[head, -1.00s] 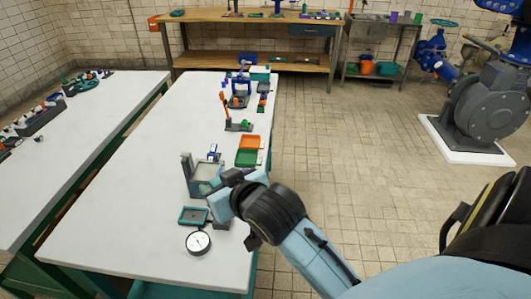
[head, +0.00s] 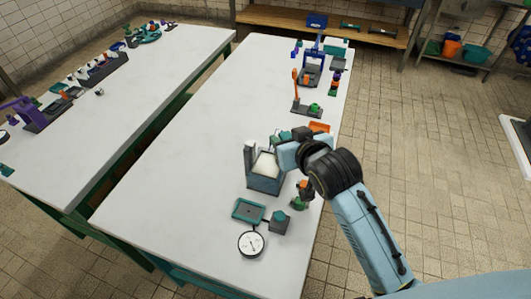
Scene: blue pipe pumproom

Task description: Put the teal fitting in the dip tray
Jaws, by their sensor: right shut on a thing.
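My right gripper (head: 283,146) reaches in from the right over the back right corner of an open grey box with whitish contents (head: 264,170), which looks like the dip tray. The gripper is shut, and a small teal-green part, probably the teal fitting (head: 274,141), shows at its far side. Its own body hides most of the grip. I cannot tell whether the part touches the box. A shallow teal-rimmed tray (head: 248,210) lies in front of the box. My left gripper is out of view.
A grey block with a teal top (head: 280,217) and a round dial gauge (head: 250,243) stand near the front. A green and orange part (head: 300,198) stands by the right edge. An orange tray (head: 319,127) lies behind my gripper. The white table's left side is clear.

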